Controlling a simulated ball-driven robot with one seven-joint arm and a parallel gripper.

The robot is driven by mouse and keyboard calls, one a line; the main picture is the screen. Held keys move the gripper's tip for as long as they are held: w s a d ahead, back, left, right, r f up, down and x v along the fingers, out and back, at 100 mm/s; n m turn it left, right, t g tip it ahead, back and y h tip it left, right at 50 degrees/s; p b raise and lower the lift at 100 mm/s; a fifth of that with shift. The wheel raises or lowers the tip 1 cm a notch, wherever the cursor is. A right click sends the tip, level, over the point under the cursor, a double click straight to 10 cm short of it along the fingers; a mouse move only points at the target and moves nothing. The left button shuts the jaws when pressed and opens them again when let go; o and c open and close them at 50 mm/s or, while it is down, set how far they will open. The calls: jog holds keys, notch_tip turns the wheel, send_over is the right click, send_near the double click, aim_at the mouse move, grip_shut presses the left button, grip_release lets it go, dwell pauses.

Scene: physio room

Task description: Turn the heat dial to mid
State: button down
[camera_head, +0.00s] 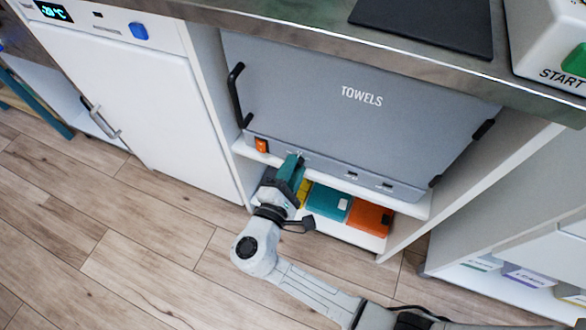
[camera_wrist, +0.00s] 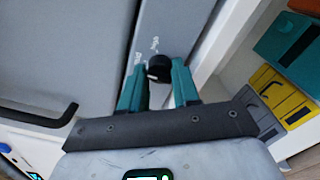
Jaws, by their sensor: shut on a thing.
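The grey towel cabinet (camera_head: 330,105), labelled TOWELS, sits under the counter. A small black dial (camera_wrist: 158,68) is on its lower front strip in the wrist view, with small white lettering beside it that I cannot read surely. My gripper (camera_head: 292,163) reaches up to that strip, and its teal fingers (camera_wrist: 157,75) stand on either side of the dial, shut on it. In the head view the fingers hide the dial. I cannot tell which setting the dial points to.
An orange switch (camera_head: 262,145) is just left of my gripper. The cabinet has a black handle (camera_head: 236,95) at left. Teal (camera_head: 328,202) and orange (camera_head: 368,218) boxes lie on the shelf below. A white fridge-like unit (camera_head: 125,105) stands left. The wooden floor in front is clear.

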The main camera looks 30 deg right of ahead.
jog(key=c, duration=0.8)
grip_release()
